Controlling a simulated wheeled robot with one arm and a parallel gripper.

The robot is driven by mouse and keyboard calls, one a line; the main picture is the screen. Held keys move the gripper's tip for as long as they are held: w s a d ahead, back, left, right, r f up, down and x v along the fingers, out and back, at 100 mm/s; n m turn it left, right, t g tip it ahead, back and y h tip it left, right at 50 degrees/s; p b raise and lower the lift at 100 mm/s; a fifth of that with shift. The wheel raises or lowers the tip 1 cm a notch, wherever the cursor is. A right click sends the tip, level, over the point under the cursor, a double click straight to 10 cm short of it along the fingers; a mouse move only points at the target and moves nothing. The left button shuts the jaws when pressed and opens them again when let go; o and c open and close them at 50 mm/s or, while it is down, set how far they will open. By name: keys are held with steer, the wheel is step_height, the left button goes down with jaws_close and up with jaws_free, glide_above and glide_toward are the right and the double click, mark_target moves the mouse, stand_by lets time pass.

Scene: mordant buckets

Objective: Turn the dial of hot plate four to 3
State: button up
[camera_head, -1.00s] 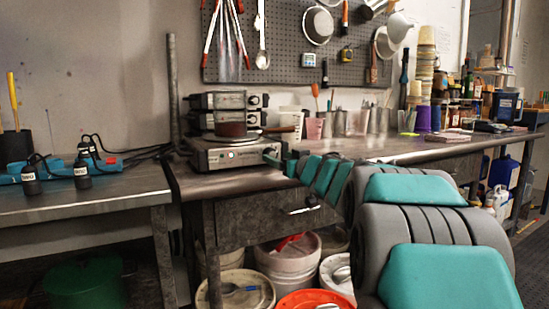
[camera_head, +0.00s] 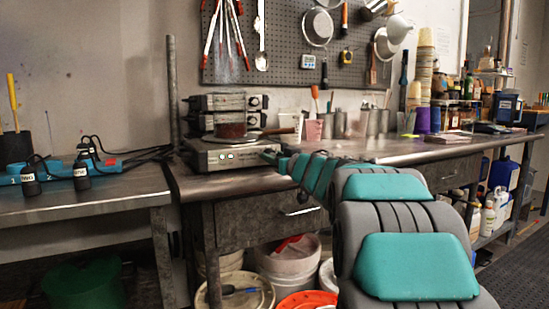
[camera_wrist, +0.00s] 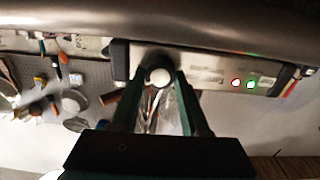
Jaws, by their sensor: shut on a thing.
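A hot plate (camera_head: 212,166) sits on the metal bench in the head view, with two lit lamps on its front. Its front panel (camera_wrist: 205,68) shows upside down in the wrist view, with one reddish and one green lamp. A round dial (camera_wrist: 158,76) with a pale face is on this panel. My gripper (camera_wrist: 159,78) is shut on the dial, one finger on each side. In the head view my gripper (camera_head: 270,156) reaches the right end of the panel, and the dial is hidden there. I cannot read the dial's setting or the plate's number.
A dark red pot (camera_head: 231,130) stands on top of the hot plate, its handle pointing right. Stacked hot plates (camera_head: 222,103) stand behind. Cups and beakers (camera_head: 340,124) line the bench back. Buckets (camera_head: 290,262) stand under the bench. A drawer handle (camera_head: 300,211) sits below my arm.

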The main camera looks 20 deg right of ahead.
jaws_close()
steer(key=shift+n, duration=0.4)
steer(key=shift+n+p, duration=0.6)
steer(key=shift+n, duration=0.2)
steer(key=shift+f+n, duration=0.1)
steer(key=shift+n, duration=2.2)
steer(key=o, duration=0.8)
jaws_free()
steer(key=shift+p, duration=0.3)
steer(key=shift+c, duration=0.2)
steer(key=shift+s, duration=0.15)
